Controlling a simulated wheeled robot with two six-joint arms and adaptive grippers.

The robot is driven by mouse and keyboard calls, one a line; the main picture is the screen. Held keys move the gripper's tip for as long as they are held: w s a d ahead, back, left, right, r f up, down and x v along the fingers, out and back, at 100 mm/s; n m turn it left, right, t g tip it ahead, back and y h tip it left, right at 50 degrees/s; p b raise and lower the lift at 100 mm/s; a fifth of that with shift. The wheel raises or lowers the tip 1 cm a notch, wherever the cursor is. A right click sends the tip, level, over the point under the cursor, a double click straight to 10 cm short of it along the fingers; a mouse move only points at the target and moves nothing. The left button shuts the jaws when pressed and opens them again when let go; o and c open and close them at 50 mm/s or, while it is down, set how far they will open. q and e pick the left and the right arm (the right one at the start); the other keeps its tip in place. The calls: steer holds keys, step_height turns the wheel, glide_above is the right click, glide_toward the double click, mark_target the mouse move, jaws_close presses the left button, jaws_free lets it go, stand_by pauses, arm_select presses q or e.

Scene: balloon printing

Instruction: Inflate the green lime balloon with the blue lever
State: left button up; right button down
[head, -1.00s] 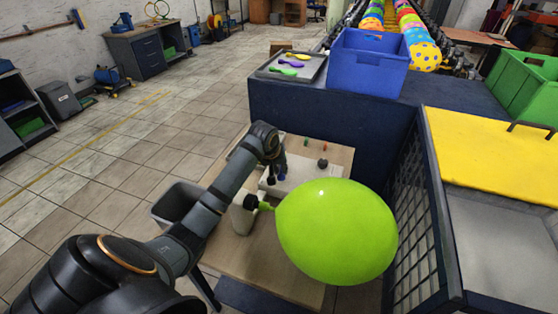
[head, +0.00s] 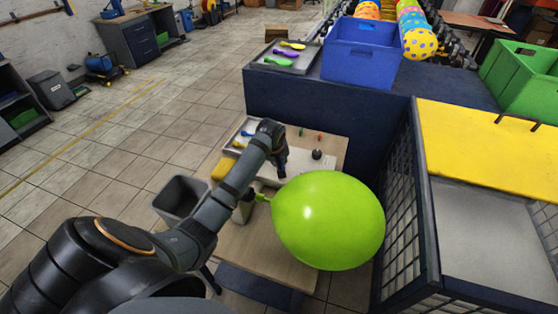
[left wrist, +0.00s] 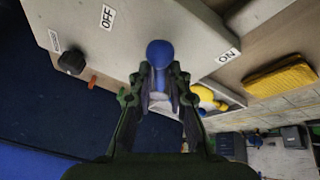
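The lime green balloon (head: 330,220) is large and round in the head view, its neck on the nozzle of a pale machine (head: 300,160) on a wooden table. The blue lever's round knob (left wrist: 160,53) shows in the left wrist view, between the OFF label (left wrist: 107,17) and the ON label (left wrist: 229,55). My left gripper (left wrist: 161,72) is at the lever, its fingers drawn in to about the knob's width, one on each side just below it. The lever's shaft is mostly hidden by the fingers. My right gripper is not in view.
A blue bin (head: 360,62) and a tray (head: 268,66) of uninflated balloons stand on the dark counter behind. A grey waste bin (head: 180,196) is left of the table. A mesh-sided cage (head: 403,240) is close to the balloon's right. A yellow sponge (left wrist: 281,77) lies beside the machine.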

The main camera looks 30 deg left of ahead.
arm_select(q)
steer(key=o, duration=0.3)
steer(key=shift+s+d+f, duration=0.15)
steer(key=shift+f, duration=0.1)
steer(key=shift+o, duration=0.2)
steer(key=shift+r, duration=0.2)
steer(key=v, duration=1.2)
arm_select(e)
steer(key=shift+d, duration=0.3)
